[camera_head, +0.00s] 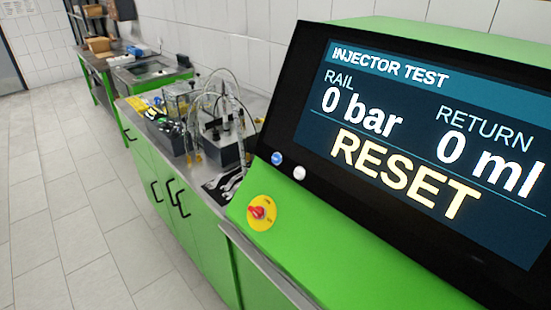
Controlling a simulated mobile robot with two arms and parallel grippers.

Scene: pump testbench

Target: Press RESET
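The test bench display (430,140) fills the right of the head view. It reads INJECTOR TEST, RAIL 0 bar, RETURN 0 ml, with RESET (405,175) in large yellowish letters at the bottom. Below the display's lower left corner are a small blue button (277,158) and a white button (299,173). A red rotary switch on a yellow disc (262,212) sits lower left on the green sloped panel. Neither of my grippers shows in this view.
Left of the display, a green bench (180,190) carries clear containers, hoses and a dark unit (222,145). Wrenches (229,182) lie near the switch. Another green bench with a sink (150,68) stands behind. Tiled floor (75,200) at left is clear.

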